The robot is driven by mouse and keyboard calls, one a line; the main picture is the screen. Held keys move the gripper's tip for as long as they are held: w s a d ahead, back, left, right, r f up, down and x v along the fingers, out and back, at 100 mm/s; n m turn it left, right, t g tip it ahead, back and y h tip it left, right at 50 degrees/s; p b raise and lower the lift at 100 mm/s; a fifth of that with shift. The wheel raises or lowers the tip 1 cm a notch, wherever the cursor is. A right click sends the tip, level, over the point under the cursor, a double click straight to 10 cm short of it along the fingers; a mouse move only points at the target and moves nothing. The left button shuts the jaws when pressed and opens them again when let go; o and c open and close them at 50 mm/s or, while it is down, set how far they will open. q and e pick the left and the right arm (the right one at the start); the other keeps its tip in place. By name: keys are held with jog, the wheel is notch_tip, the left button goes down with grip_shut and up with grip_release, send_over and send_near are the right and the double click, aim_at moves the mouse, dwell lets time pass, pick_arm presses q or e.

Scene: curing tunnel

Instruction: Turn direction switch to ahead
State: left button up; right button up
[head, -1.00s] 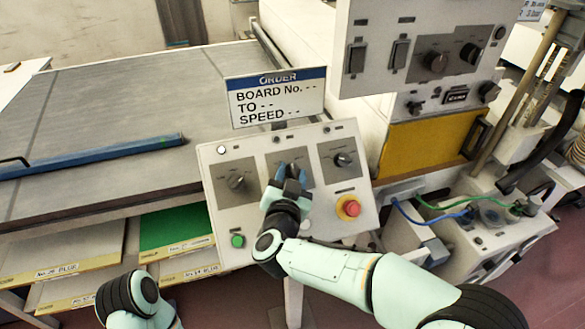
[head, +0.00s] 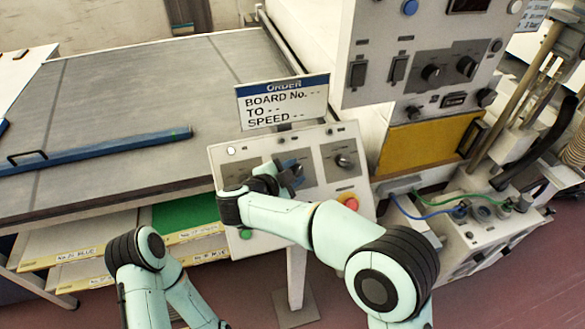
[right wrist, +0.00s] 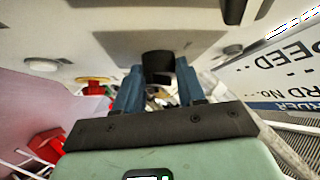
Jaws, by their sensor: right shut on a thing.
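The sloping control panel (head: 318,205) carries three dark plates in a row, with rotary switches; their labels are too small to read. My right gripper (head: 292,171) is at the middle plate, shut on its black knob. In the right wrist view, this middle knob (right wrist: 157,64) sits between the blue fingertips of the right gripper (right wrist: 157,82). The knob's pointing direction is hidden by the fingers. The right rotary switch (head: 343,161) is free. The left plate (head: 240,172) is partly covered by my right wrist. My left arm shows at the lower left, its gripper out of view.
A red stop button (head: 348,201) and a green button (head: 246,233) lie low on the panel. An order sign (head: 283,101) stands behind it, reading dashes. An upper control box (head: 425,75) stands at the back right. Blue and green hoses (head: 440,210) run right.

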pick_arm(q)
jog(key=shift+w+r, duration=0.3)
pick_arm(e)
jog(key=shift+r+m, duration=0.1)
jog(key=shift+m, duration=0.2)
jog(key=shift+g, duration=0.3)
jog(key=o, duration=0.8)
pick_arm(q)
jog(key=shift+s+f+b, duration=0.5)
jog(key=shift+s+f, duration=0.3)
jog(key=shift+f, duration=0.05)
pick_arm(e)
jog(key=v, duration=1.3)
jog(key=shift+s+a, duration=0.1)
jog(key=shift+s, duration=0.05)
pick_arm(q)
jog(key=shift+s, duration=0.1)
